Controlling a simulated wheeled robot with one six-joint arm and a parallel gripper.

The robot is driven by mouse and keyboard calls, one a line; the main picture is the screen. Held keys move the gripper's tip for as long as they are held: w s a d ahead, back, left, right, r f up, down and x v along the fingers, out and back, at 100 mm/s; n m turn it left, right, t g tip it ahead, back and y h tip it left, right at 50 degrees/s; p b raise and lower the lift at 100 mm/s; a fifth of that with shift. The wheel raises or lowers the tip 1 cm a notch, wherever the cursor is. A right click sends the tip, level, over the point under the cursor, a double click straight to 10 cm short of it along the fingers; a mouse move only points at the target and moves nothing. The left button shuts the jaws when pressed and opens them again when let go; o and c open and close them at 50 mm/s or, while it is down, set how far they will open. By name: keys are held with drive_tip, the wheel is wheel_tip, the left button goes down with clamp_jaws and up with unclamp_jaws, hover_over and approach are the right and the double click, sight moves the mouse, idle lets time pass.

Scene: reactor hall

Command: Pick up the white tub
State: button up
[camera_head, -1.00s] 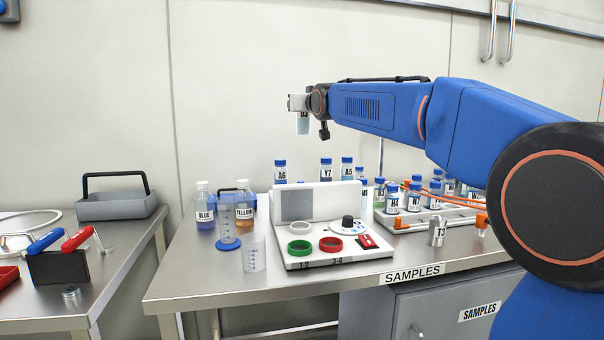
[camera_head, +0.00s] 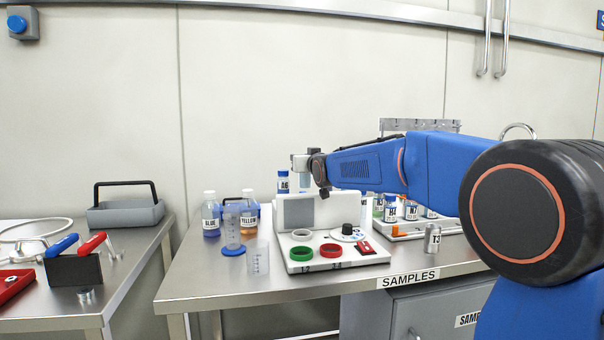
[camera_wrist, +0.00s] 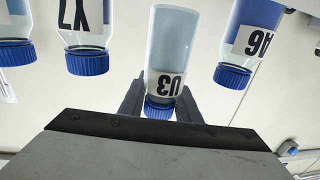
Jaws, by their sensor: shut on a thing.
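My gripper (camera_head: 301,166) is shut on a vial of pale blue liquid (camera_wrist: 172,50) with a blue cap and a label that seems to read U3. The vial is held above the back of a white bench device, near a vial marked A6 (camera_head: 283,182). In the wrist view the vial is between the fingers, cap toward the gripper's base in the picture.
The white device (camera_head: 340,264) stands on the steel bench. A rack of vials and a metal can (camera_head: 432,238) are at the right. A vial marked Y7 (camera_wrist: 88,40) is close by.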

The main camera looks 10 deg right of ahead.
drive_tip(key=shift+f, duration=2.2)
drive_tip(key=shift+f, duration=0.15)
drive_tip(key=o, duration=1.1)
drive_tip(key=shift+s, duration=0.1)
